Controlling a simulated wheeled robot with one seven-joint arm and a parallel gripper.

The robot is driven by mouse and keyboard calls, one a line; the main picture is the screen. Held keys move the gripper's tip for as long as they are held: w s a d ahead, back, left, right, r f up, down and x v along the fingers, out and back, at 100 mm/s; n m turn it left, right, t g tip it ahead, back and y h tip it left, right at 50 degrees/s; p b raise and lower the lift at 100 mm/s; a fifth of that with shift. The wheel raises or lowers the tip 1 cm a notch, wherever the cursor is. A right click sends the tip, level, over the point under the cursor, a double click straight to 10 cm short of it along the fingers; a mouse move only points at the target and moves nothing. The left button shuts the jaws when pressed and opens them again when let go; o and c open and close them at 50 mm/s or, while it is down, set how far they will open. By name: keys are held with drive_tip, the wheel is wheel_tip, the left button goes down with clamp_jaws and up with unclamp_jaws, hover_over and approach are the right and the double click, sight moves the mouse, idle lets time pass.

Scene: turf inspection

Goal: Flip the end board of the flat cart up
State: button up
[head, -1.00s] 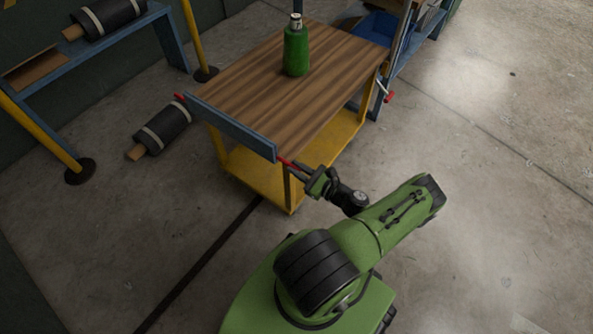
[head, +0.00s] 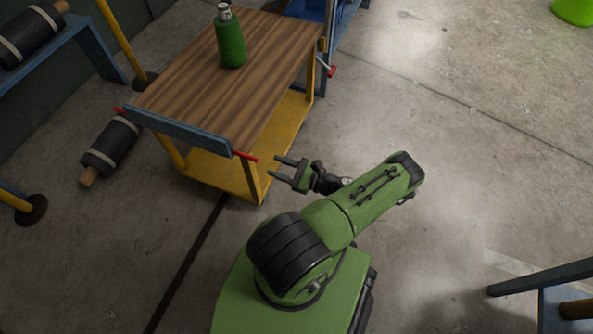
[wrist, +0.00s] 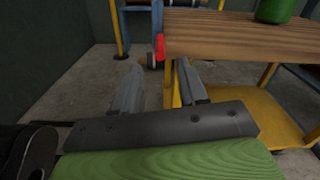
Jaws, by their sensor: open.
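The flat cart has a wooden top (head: 190,75) and a yellow lower deck (head: 215,168). Its blue-grey end board (head: 180,130) runs along the near end of the top; I cannot tell its exact tilt. A red handle (head: 245,157) sticks out at the board's right end, and another shows at its left end. In the wrist view a red handle (wrist: 160,46) shows beyond my fingers, beside the wooden top's edge. My gripper (head: 273,167) is open and empty, just right of the near handle, apart from it. A green bottle (head: 231,42) stands on the cart top.
A black roll (head: 110,147) lies on the floor left of the cart. A blue bench (head: 85,40) with another roll and yellow posts stand at the left. Blue shelving is behind the cart. The floor to the right is mostly clear, with a blue frame (head: 540,275) at lower right.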

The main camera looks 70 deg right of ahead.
drive_tip(key=s, duration=0.7)
drive_tip(key=shift+s, duration=0.25)
drive_tip(key=shift+d, duration=0.15)
